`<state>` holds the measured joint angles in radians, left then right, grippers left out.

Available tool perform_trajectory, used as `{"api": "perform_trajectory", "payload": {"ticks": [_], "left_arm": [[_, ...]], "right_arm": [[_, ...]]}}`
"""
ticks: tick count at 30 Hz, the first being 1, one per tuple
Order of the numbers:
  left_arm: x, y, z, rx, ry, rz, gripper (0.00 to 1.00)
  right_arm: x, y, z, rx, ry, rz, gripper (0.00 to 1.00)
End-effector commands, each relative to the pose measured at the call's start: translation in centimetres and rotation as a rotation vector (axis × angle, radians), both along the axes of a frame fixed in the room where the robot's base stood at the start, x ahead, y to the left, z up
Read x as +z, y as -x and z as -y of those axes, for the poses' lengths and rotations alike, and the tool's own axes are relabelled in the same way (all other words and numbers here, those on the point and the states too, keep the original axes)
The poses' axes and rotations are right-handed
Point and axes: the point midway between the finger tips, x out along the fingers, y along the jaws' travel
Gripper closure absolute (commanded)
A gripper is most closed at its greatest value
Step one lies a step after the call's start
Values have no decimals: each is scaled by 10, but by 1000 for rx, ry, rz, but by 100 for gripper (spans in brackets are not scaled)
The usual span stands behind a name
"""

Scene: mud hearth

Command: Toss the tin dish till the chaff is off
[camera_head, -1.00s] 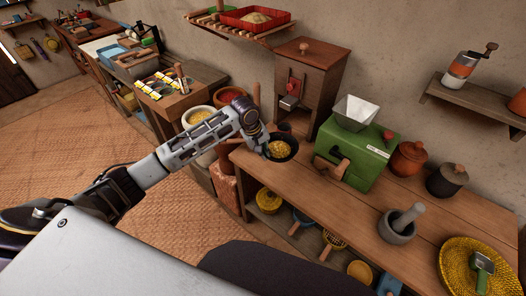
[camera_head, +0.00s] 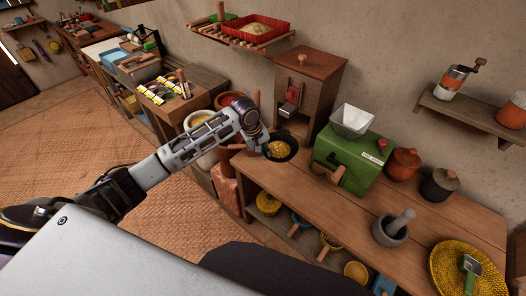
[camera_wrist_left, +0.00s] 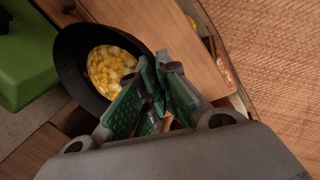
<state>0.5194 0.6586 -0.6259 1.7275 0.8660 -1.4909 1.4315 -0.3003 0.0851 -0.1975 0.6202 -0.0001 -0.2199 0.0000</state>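The tin dish (camera_head: 291,153) is a dark round dish with yellow grain (camera_head: 279,147) in it, at the left end of the wooden counter. In the left wrist view the dish (camera_wrist_left: 69,57) fills the upper left, with yellow and paler pieces (camera_wrist_left: 108,69) bunched at one side. I cannot tell chaff from grain. My left gripper (camera_head: 264,146) is at the dish's near left edge. In the wrist view its green-padded fingers (camera_wrist_left: 155,82) close together at the rim and appear to grip it. My right gripper is not in view.
A green mill (camera_head: 345,155) with a pale hopper stands just right of the dish, and a wooden box mill (camera_head: 316,85) behind it. Clay pots (camera_head: 403,164), a mortar (camera_head: 390,232) and a yellow woven tray (camera_head: 447,262) stand further right. The counter's front middle is clear.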

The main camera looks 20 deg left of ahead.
Motion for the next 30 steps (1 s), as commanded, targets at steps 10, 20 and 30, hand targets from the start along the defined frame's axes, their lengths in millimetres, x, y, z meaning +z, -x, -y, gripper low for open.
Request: {"api": "perform_trajectory", "payload": {"ticks": [10,20,30], "left_arm": [[49,-1,1,-1,2,7,100],[-3,0,0,1,1,1,100],[49,0,0,0,0,-1,100]], "right_arm": [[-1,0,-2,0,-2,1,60],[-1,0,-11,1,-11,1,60],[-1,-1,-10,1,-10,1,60]]}}
